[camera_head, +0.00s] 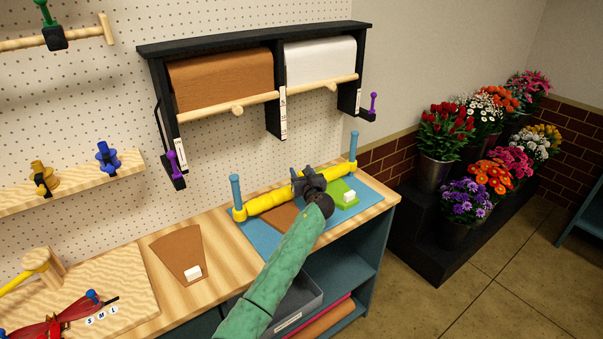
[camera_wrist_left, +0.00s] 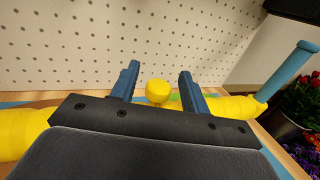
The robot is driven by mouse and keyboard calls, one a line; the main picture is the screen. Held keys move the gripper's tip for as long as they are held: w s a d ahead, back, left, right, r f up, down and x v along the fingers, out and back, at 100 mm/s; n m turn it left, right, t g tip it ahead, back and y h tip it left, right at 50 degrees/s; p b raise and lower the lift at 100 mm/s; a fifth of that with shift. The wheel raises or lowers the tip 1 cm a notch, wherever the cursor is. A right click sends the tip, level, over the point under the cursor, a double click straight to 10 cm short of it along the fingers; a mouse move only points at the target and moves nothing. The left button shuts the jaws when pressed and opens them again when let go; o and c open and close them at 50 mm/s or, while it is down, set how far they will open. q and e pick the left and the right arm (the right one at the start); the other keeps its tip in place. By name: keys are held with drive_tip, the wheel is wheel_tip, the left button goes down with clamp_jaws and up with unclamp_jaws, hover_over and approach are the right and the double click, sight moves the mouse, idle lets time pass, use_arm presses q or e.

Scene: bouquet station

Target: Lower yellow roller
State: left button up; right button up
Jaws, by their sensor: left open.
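The yellow roller (camera_head: 268,202) spans between two blue posts, the left post (camera_head: 236,192) and the right post (camera_head: 353,145), near their lower ends. Its middle is hidden behind my left gripper (camera_head: 308,178). In the left wrist view, a round yellow knob (camera_wrist_left: 158,92) sits between the two blue fingers of my open left gripper (camera_wrist_left: 160,88), with gaps on both sides. The roller (camera_wrist_left: 20,133) runs out on both sides of the gripper there. My right gripper is not in view.
Under the roller lies a blue mat (camera_head: 262,241) with a brown sheet and a green sheet (camera_head: 334,201) bearing a white block (camera_head: 348,196). A paper rack (camera_head: 260,38) hangs above. A brown wrap piece (camera_head: 178,250) lies to the left. Flower buckets stand at right.

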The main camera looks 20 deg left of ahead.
use_arm(q)
drive_tip(key=shift+s+d+f, duration=0.15)
drive_tip(key=shift+s+d, duration=0.2)
drive_tip(key=b+v, duration=0.2)
drive_tip(key=v, duration=0.4)
drive_tip(key=shift+s+b, duration=0.25)
drive_tip(key=shift+b, duration=0.05)
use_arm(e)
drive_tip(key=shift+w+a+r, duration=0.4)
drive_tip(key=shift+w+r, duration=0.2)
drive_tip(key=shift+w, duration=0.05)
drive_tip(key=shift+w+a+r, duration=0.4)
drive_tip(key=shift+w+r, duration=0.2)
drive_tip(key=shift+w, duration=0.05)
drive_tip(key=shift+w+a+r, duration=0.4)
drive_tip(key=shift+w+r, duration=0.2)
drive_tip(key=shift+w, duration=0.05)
use_arm(q)
drive_tip(key=shift+d, duration=0.2)
